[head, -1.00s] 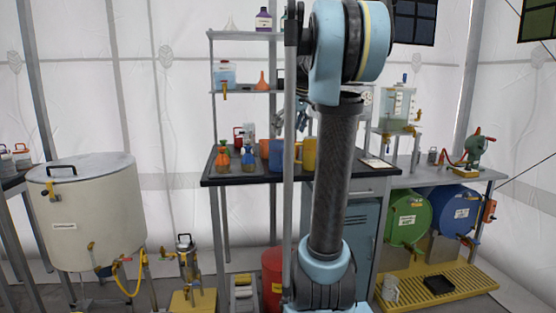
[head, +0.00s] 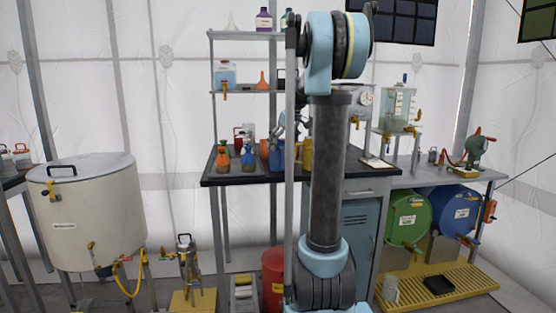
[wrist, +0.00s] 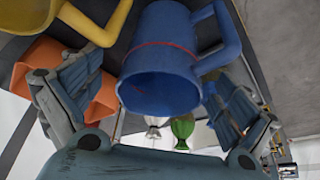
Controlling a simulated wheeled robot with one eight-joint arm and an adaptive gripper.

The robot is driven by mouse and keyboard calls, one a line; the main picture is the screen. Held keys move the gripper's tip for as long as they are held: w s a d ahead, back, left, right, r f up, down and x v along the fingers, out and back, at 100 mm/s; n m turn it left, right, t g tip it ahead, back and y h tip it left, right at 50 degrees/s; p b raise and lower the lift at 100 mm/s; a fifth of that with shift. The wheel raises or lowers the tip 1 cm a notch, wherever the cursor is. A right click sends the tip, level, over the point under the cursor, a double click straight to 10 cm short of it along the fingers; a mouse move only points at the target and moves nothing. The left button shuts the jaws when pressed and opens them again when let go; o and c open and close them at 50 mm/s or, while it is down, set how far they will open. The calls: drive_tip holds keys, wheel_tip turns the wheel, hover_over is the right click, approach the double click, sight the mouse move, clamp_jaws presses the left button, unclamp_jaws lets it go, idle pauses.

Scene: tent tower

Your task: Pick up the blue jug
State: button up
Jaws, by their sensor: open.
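The blue jug (wrist: 165,60) is large in the wrist view, its round rim facing the camera and its handle to the right. My gripper (wrist: 157,100) is open, with one finger left of the jug and one to its right, by the handle side. The jug lies between the fingers in the picture; I cannot tell whether either touches it. In the head view the blue jug (head: 276,160) stands on the black worktop, partly covered by my gripper and arm.
A yellow jug (wrist: 95,20) and an orange jug (wrist: 45,62) are close by on the left in the wrist view. Small flasks (head: 223,158) stand on the worktop (head: 235,180) to the left. Shelves (head: 245,92) rise behind.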

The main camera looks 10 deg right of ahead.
sight(277, 156)
drive_tip(key=shift+a+x, duration=0.2)
drive_tip(key=shift+x, duration=3.15)
drive_tip(key=shift+r, duration=0.1)
drive_tip(key=c, duration=0.9)
